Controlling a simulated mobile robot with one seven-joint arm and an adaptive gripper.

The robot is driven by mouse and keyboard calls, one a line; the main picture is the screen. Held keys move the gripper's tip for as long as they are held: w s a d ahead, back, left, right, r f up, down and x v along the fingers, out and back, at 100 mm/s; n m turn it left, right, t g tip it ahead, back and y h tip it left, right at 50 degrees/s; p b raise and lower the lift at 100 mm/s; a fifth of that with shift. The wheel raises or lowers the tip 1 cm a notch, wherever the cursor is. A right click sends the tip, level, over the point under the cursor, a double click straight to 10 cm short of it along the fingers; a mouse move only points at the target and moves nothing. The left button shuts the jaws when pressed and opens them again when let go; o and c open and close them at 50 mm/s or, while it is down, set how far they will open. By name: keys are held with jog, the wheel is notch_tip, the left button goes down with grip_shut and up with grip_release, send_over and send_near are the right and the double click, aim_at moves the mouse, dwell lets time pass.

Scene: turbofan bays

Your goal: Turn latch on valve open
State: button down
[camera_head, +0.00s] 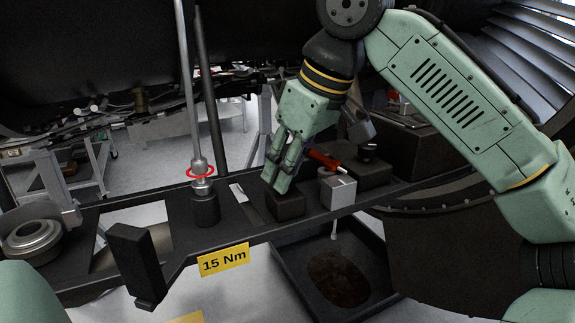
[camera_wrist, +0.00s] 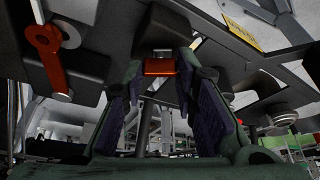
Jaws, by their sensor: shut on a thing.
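My gripper (camera_head: 277,178) points down over a small dark block (camera_head: 287,207) on the dark bench. In the wrist view its fingertips (camera_wrist: 160,78) close on the two sides of a small red-orange piece, which looks like a latch (camera_wrist: 160,67), at the block's face. In the head view the fingers hide this piece. Right of the gripper, a red lever (camera_head: 322,158) stands by a light grey valve box (camera_head: 338,192). The lever with its round pivot also shows at the left of the wrist view (camera_wrist: 52,65), apart from the fingers.
A metal rod (camera_head: 198,150) with a red ring stands left. A yellow "15 Nm" label (camera_head: 224,259) is on the bench edge. A dark tray (camera_head: 378,285) with a brown puddle lies below the valve box. A round metal part (camera_head: 32,236) sits far left.

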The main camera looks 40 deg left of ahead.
jog(key=shift+s+m+t, duration=0.1)
jog(key=shift+m+t, duration=0.45)
jog(key=shift+m, duration=0.8)
jog(key=shift+s+m+t, duration=0.1)
jog(key=shift+m+t, duration=0.45)
jog(key=shift+m, duration=0.8)
jog(key=shift+w, duration=0.1)
jog(key=c, duration=1.3)
grip_release()
jog(key=shift+r, duration=0.1)
jog(key=v, duration=1.1)
jog(key=shift+r, duration=0.4)
